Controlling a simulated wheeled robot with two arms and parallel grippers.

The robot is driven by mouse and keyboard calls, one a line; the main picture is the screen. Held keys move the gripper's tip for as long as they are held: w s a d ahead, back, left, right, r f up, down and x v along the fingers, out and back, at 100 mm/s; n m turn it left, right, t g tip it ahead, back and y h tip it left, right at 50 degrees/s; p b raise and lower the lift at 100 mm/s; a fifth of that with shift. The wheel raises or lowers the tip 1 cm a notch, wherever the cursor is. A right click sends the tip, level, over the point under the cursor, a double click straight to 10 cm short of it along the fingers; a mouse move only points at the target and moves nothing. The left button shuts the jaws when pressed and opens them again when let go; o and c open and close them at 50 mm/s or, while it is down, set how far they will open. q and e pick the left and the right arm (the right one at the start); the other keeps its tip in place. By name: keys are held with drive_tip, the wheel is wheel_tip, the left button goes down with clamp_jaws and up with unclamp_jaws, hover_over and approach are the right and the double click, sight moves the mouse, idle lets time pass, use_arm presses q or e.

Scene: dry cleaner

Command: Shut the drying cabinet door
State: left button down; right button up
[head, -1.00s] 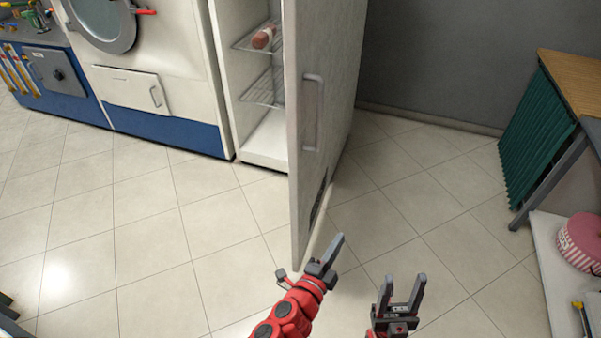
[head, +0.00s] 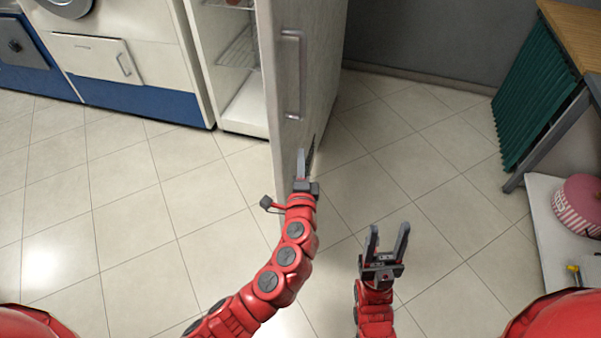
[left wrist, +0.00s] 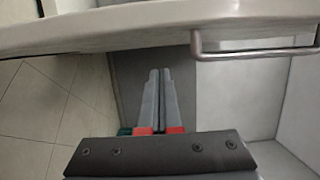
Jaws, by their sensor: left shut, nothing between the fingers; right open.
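The drying cabinet (head: 237,75) stands at the top middle of the head view with its inside showing. Its white door (head: 268,90) is swung open toward me, seen nearly edge-on, with a grey bar handle (head: 293,75) on its right face. In the left wrist view the door (left wrist: 100,30) spans the top and the handle (left wrist: 250,48) is at upper right. My left gripper (head: 301,152) is shut and empty, in front of the lower door below the handle; I cannot tell if it touches. My right gripper (head: 387,232) is open and empty, right of the door over the floor.
A white and blue machine (head: 150,97) stands left of the cabinet. A wooden-topped table (head: 575,35) with a green curtain (head: 535,105) and a low shelf with a pink striped box (head: 580,205) are at right. The tiled floor (head: 400,150) is clear.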

use_arm(q)
drive_tip(key=shift+w+a+p, duration=0.15)
drive_tip(key=shift+w+a, duration=0.15)
drive_tip(key=shift+a, duration=0.35)
drive_tip(key=shift+w+a+p, duration=0.15)
drive_tip(key=shift+w+a, duration=0.2)
drive_tip(key=shift+a, duration=0.3)
drive_tip(key=shift+w+a+p, duration=0.15)
drive_tip(key=shift+w+a, duration=0.15)
drive_tip(key=shift+a, duration=0.35)
drive_tip(key=shift+a, duration=0.1)
